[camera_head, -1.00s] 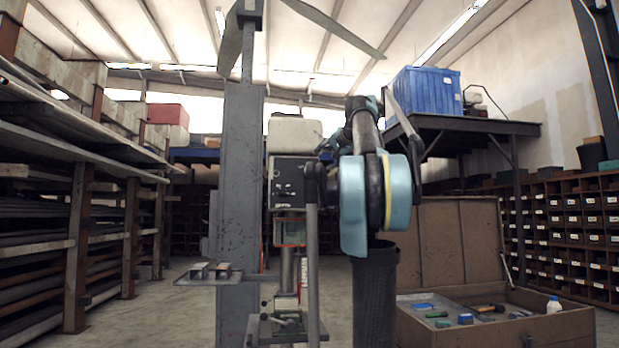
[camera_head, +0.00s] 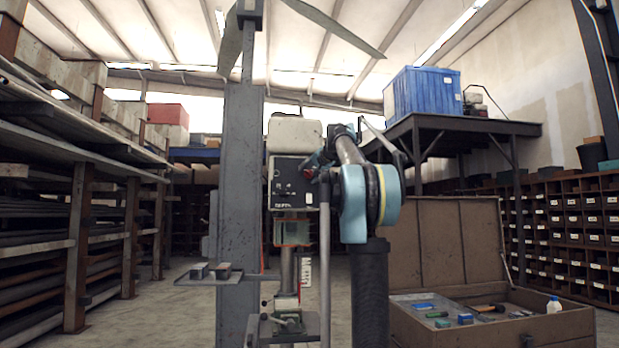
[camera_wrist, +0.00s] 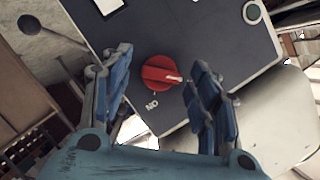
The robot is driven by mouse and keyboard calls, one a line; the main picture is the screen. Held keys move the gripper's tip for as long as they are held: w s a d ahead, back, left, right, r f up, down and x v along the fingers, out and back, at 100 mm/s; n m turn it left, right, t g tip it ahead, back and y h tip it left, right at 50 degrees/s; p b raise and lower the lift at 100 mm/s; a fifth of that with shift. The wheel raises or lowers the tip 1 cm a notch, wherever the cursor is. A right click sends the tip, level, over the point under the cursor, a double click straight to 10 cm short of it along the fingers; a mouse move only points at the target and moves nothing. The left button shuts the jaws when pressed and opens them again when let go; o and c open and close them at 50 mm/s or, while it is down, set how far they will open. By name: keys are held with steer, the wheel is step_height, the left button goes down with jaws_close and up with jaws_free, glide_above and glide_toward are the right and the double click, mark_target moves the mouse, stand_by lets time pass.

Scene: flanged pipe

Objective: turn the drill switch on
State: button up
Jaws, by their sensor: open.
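The drill (camera_head: 292,170) stands upright in the middle of the head view, with a dark control panel (camera_head: 286,184) on its front. In the wrist view, the red round switch (camera_wrist: 160,74) with a white pointer sits on the dark panel (camera_wrist: 190,40), near a label that appears to read "ON". The pointer aims right and slightly down in that view. My gripper (camera_wrist: 158,100) is open, with its blue fingers on either side of the switch in the picture. No contact with the switch can be made out. In the head view my gripper (camera_head: 318,160) is small at the panel's right edge.
A grey vertical post (camera_head: 238,200) stands left of the drill, with a small tray (camera_head: 225,279) beside it. A thin grey bar (camera_head: 325,270) rises in front of the drill. An open brown chest (camera_head: 480,320) with tools lies right. Shelves of bars line the left.

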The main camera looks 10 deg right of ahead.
steer(key=shift+w, duration=0.2)
steer(key=shift+a, duration=0.15)
steer(key=c, duration=1.1)
steer(key=shift+o, duration=0.2)
